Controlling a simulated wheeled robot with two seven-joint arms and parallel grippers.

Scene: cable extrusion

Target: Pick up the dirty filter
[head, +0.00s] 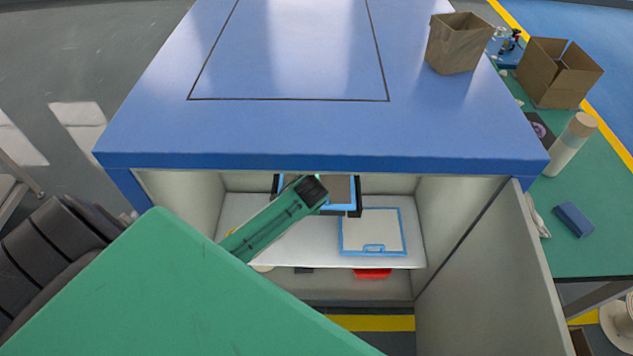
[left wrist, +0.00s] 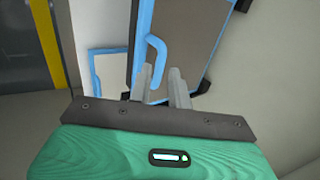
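The dirty filter (left wrist: 190,35), a grey-brown panel in a blue frame, sits in a black holder inside the cabinet. In the head view the dirty filter (head: 341,189) shows just under the cabinet top, partly hidden by my left arm. Its blue handle (left wrist: 156,58) faces my left gripper (left wrist: 162,85). The two fingers are apart, with the lower end of the handle appearing between them; I cannot tell if they touch it. A second filter with a pale panel and blue frame (head: 372,233) lies on the shelf. My right gripper is not in view.
The blue cabinet top (head: 300,130) overhangs the opening, and an open door (head: 490,270) stands at the right. Side walls flank the white shelf (head: 300,248). A red object (head: 372,273) is below the shelf.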

